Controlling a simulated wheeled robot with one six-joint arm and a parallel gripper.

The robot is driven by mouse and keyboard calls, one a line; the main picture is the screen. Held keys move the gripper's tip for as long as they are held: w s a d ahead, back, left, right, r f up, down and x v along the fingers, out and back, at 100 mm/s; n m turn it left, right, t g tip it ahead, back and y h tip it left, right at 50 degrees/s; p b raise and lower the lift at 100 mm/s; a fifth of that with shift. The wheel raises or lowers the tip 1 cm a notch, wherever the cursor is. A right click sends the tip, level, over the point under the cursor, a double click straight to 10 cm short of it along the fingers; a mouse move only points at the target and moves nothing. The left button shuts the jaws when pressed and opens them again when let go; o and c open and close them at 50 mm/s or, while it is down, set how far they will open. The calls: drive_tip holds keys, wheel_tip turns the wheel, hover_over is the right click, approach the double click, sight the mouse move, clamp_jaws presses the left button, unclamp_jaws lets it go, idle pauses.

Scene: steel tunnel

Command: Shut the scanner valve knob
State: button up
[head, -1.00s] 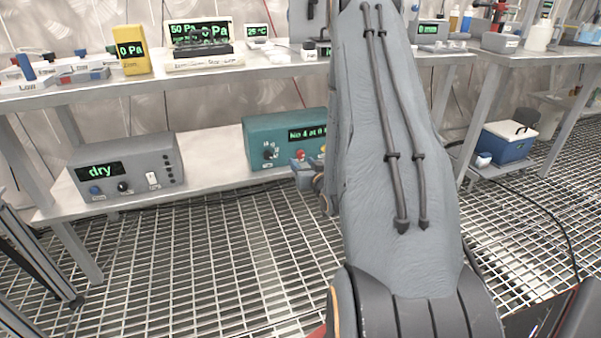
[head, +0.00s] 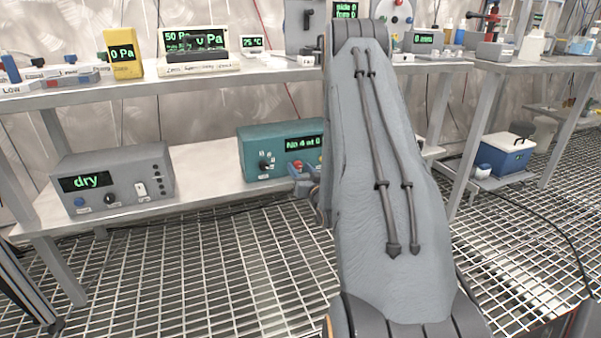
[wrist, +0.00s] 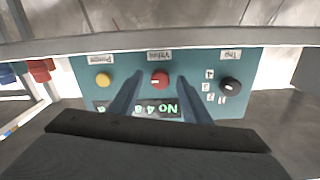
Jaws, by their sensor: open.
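The teal scanner box (head: 252,150) stands on the lower shelf in the head view, its right part hidden behind my arm. Its green display is partly readable. In the wrist view its front panel (wrist: 207,62) appears upside down. A red knob (wrist: 159,79) with a pale pointer mark sits in the middle, a yellow knob (wrist: 103,79) at left and a black knob (wrist: 229,84) at right among small position labels. The red knob's label is too blurred to read surely. My gripper (wrist: 160,76) is open, its fingers pointing at the panel on either side of the red knob; contact cannot be told.
A grey box reading "dry" (head: 112,180) stands left on the lower shelf (head: 205,190). The upper shelf (head: 200,82) overhangs it and carries several instruments. In the wrist view, blue and red items (wrist: 38,68) lie left of the scanner. Grating floor (head: 220,260) is open in front.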

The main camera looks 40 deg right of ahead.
drive_tip(key=shift+w, duration=0.1)
drive_tip(key=c, duration=1)
drive_tip(key=shift+c, duration=0.2)
drive_tip(key=shift+n+p, duration=0.35)
drive_tip(key=shift+n, duration=0.05)
drive_tip(key=n+p, duration=0.2)
drive_tip(key=shift+r+n, duration=0.1)
drive_tip(key=shift+n, duration=0.3)
drive_tip(key=n+p, duration=0.3)
drive_tip(key=n, duration=0.2)
drive_tip(key=shift+n, duration=0.3)
drive_tip(key=n+p, duration=0.2)
drive_tip(key=n, duration=0.2)
drive_tip(key=shift+p, duration=0.3)
drive_tip(key=n+p, duration=0.2)
drive_tip(key=n, duration=0.2)
drive_tip(key=shift+d, duration=0.1)
drive_tip(key=shift+n, duration=0.5)
